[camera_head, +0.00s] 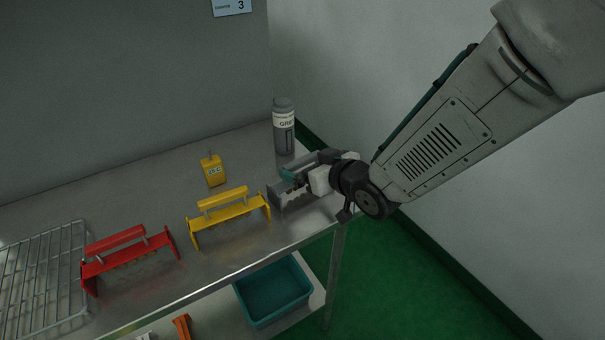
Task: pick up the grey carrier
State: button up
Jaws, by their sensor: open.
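The grey carrier (283,201) stands on the metal table near its right end, beside the yellow carrier. My gripper (292,176) is over it from the right, with its jaws at the carrier's upper part. The gripper is open. It hides much of the carrier's top and right side, and I cannot tell whether the fingers touch the carrier or stand around its handle.
A yellow carrier (228,214) and a red carrier (127,252) stand to the left. A grey bottle (284,142) and a small yellow box (213,174) stand behind. A wire rack (42,280) lies far left. A teal bin (273,316) is on the lower shelf.

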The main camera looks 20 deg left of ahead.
aim_at(305, 164)
jog(key=x, duration=0.3)
jog(key=shift+w+f, duration=0.15)
jog(key=shift+f, duration=0.15)
jog(key=c, duration=0.8)
jog(key=shift+r, duration=0.15)
